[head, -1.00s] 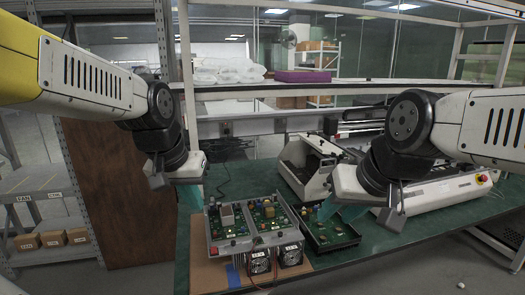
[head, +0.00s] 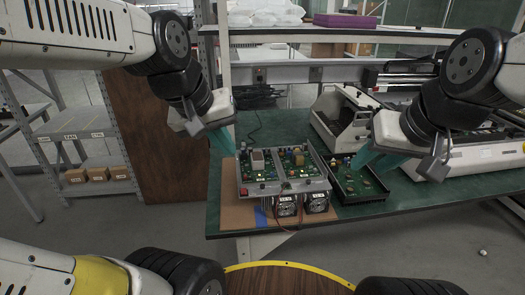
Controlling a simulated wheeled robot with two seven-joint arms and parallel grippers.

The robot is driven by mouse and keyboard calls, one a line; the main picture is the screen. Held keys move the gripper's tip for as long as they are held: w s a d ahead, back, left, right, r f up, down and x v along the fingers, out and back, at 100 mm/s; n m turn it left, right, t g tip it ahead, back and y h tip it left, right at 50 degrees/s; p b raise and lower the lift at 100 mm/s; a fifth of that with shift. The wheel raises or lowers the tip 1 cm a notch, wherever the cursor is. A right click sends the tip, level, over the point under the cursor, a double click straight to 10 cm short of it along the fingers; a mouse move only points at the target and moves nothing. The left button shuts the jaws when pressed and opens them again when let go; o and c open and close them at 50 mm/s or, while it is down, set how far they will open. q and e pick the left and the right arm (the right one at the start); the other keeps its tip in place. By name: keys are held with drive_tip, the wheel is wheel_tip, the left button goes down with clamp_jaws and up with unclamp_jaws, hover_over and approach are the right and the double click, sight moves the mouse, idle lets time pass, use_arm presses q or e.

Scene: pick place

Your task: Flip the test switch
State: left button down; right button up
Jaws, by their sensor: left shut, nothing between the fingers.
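The test unit (head: 283,187) is a grey metal tray with green circuit boards and two fans on its front. It lies on brown cardboard on the green bench. A small red part (head: 244,191) sits at its front left corner and looks like the switch; its position is too small to tell. My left gripper (head: 222,142) is shut and empty, with teal fingers above the unit's back left side. My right gripper (head: 363,162) hangs over the black tray with a board (head: 357,185), right of the unit. Its teal fingers overlap, so I cannot tell its opening.
A grey and white machine (head: 345,120) stands behind the black tray. A shelf (head: 300,31) with white bags and a purple box (head: 345,20) spans the back. Red wires (head: 275,213) hang near the fans.

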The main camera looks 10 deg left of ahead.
use_arm(q)
drive_tip(key=w+f+n+g, duration=0.2)
drive_tip(key=w+f+n, duration=0.4)
drive_tip(key=w+n, duration=0.45)
drive_tip(key=n+g+y, duration=0.2)
drive_tip(key=n+y, duration=0.1)
drive_tip(key=n, duration=0.5)
hover_over(244, 190)
drive_tip(key=s, duration=0.2)
wheel_tip(244, 190, down, 8)
drive_tip(key=shift+d, duration=0.25)
drive_tip(key=shift+w+f, duration=0.1)
drive_tip(key=shift+f, duration=0.1)
drive_tip(key=f, duration=0.4)
drive_tip(key=w+f, duration=0.1)
drive_tip(key=f, duration=0.8)
drive_tip(key=shift+w+a+f, duration=0.1)
drive_tip(key=shift+w+a, duration=0.15)
drive_tip(key=shift+f, duration=0.25)
